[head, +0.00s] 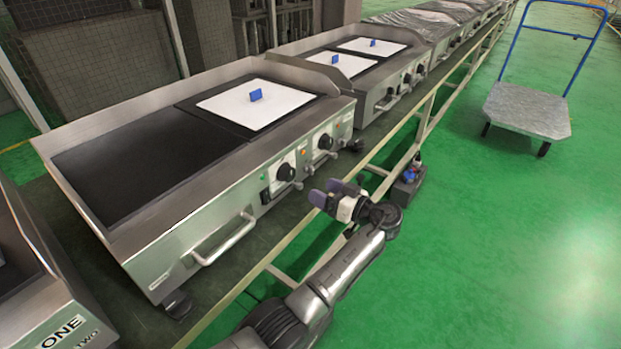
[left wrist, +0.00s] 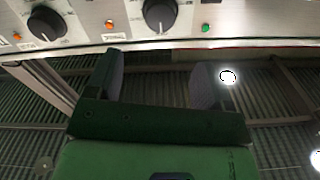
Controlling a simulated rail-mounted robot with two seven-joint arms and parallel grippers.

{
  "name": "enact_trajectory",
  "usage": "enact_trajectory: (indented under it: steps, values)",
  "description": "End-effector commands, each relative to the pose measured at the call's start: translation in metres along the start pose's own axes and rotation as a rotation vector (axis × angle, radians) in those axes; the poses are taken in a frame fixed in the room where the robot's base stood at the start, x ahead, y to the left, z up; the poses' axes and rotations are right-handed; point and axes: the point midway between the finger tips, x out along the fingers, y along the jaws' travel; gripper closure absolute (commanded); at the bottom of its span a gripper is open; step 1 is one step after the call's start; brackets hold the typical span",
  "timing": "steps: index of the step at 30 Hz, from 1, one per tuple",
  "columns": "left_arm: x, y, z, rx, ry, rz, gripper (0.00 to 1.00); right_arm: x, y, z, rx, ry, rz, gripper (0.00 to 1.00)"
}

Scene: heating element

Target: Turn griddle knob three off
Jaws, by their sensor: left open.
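The near griddle (head: 190,215) has two black knobs on its front panel, a left one (head: 286,172) and a right one (head: 325,142). I cannot read which is number three. My left gripper (head: 326,191) is open and empty, in front of the panel and apart from it. In the left wrist view, the two fingers (left wrist: 156,68) stand apart below the panel, with one black knob (left wrist: 160,14) ahead of the gap. Another knob (left wrist: 46,22) is at the upper left. Their exact settings are too small to read. My right gripper is not in view.
A white plate with a blue handle (head: 256,95) lies on the griddle. A bar handle (head: 225,238) sticks out at its front. More griddles (head: 385,100) stand behind along a rail (head: 290,240). A cart (head: 527,110) stands on the open green floor.

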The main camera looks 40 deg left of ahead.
Motion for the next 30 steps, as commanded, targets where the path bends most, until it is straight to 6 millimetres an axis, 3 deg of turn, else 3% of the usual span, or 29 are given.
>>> enact_trajectory:
  steps: [9,30]
  values:
    - [-0.024,0.0,0.0,0.0,-0.001,0.0,0.25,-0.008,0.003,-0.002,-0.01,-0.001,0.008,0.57]
    - [-0.025,0.0,0.0,0.06,-0.001,-0.001,0.25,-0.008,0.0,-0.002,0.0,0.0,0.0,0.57]
